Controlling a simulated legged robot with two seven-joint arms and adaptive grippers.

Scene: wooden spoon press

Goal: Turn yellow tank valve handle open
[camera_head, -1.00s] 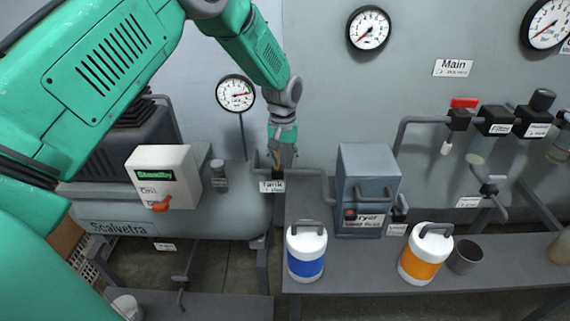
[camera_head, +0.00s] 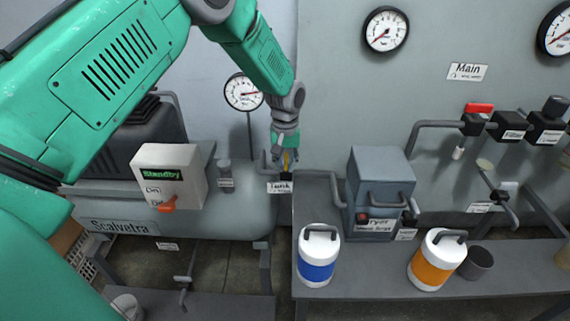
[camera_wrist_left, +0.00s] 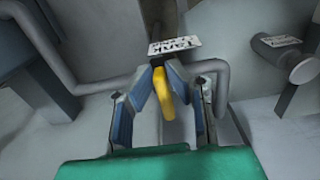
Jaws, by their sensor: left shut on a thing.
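The yellow tank valve handle (camera_wrist_left: 163,92) shows between the fingers of my left gripper (camera_wrist_left: 160,80) in the left wrist view. The fingers are closed around it, and the handle points toward the camera. In the head view the left gripper (camera_head: 286,164) reaches down to the valve, and a bit of the yellow handle (camera_head: 286,158) shows between the fingers. The "Tank" label (camera_head: 279,187) hangs just below the gripper, and it also shows in the left wrist view (camera_wrist_left: 174,46). The valve body is mostly hidden by the fingers. My right gripper is not in view.
A grey pipe (camera_wrist_left: 84,92) runs to both sides of the valve. The grey dryer box (camera_head: 381,180) stands to the right on the bench. A blue-banded canister (camera_head: 318,258) and an orange-banded canister (camera_head: 437,262) stand in front. A round gauge (camera_head: 243,92) is behind the arm.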

